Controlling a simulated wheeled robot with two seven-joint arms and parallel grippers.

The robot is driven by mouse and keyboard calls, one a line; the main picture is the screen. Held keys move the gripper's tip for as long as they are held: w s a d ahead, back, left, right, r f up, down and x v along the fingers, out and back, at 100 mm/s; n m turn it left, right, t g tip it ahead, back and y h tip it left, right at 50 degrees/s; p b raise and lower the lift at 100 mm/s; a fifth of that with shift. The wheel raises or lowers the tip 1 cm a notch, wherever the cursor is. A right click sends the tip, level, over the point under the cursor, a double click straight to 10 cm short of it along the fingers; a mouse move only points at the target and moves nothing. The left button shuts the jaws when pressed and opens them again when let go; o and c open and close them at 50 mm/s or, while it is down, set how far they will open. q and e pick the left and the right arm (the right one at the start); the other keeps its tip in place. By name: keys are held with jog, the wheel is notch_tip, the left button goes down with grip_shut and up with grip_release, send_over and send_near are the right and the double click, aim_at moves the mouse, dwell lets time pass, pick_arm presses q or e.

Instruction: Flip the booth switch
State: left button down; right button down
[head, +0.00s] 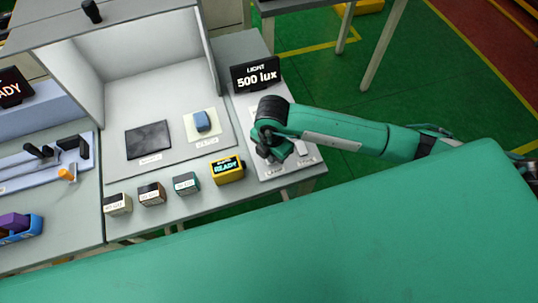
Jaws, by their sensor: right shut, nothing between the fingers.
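The light booth (154,84) is a white open-fronted box on the grey table, with a dark square and a blue block inside. A black sign (255,74) right of the booth reads "LIGHT 500 lux". Below the sign lies a pale switch panel (268,178), largely covered by my right arm. Small light-coloured parts show on the panel; I cannot tell which one is the booth switch. My right gripper (271,154) is shut and empty, pointing down over the panel. Whether it touches the panel is hidden. My left gripper is not in view.
A yellow device (227,170) reading "READY" stands just left of the panel. Tools lie on a tray (40,178) at left. Green floor is open at right.

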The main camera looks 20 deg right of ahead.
jog(key=shift+f, duration=0.2)
jog(key=shift+r, duration=0.15)
jog(key=shift+r+p, duration=2.4)
jog(key=shift+r, duration=1)
